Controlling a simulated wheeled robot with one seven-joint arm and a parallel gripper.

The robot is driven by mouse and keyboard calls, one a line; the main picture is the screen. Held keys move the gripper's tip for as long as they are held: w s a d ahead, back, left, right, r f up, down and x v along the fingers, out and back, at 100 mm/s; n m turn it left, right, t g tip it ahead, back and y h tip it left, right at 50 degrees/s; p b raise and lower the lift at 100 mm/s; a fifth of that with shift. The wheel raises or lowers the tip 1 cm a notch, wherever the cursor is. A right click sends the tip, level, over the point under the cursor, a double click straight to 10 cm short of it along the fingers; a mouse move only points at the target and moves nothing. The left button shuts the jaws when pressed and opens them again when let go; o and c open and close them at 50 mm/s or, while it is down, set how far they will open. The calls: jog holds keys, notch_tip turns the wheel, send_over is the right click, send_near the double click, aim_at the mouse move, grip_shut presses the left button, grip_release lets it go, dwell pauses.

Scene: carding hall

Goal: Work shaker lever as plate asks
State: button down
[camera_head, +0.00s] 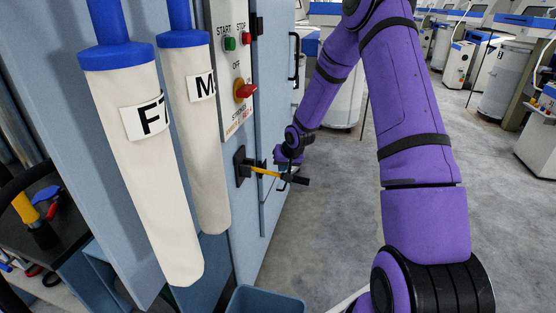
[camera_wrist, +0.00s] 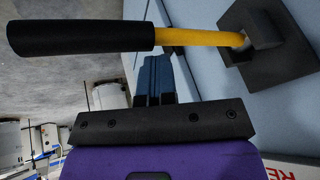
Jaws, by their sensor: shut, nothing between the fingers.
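The shaker lever (camera_head: 263,171) has a yellow shaft and a black grip. It sticks out to the right from a black bracket (camera_head: 242,166) on the blue cabinet side. In the wrist view the lever (camera_wrist: 195,37) lies across the top of the picture, its bracket (camera_wrist: 266,45) at right. My gripper (camera_head: 284,164) is at the lever, near where shaft meets grip. In the wrist view my gripper's fingers (camera_wrist: 154,70) are together and empty, their tips close to the shaft; I cannot tell whether they touch it. The plate (camera_head: 233,65) above has small lower lettering, too small to read fully.
The plate carries a green START button (camera_head: 230,43), a red STOP button (camera_head: 248,39) and a red switch (camera_head: 245,91) by OFF. Two pale filter bags (camera_head: 150,170) hang left of the lever. A blue bin (camera_head: 262,301) stands below.

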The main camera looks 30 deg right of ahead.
jog(key=shift+w+a+r, duration=0.3)
jog(key=shift+r, duration=0.85)
jog(key=shift+w+a+r, duration=0.35)
jog(key=shift+r, duration=0.8)
jog(key=shift+w+a+r, duration=0.3)
jog(key=shift+r, duration=0.85)
jog(key=r, duration=0.3)
jog(key=w+a+r, duration=0.1)
jog(key=shift+w+a+r, duration=0.1)
jog(key=shift+r, duration=0.25)
jog(key=shift+r, duration=0.1)
dwell(0.9)
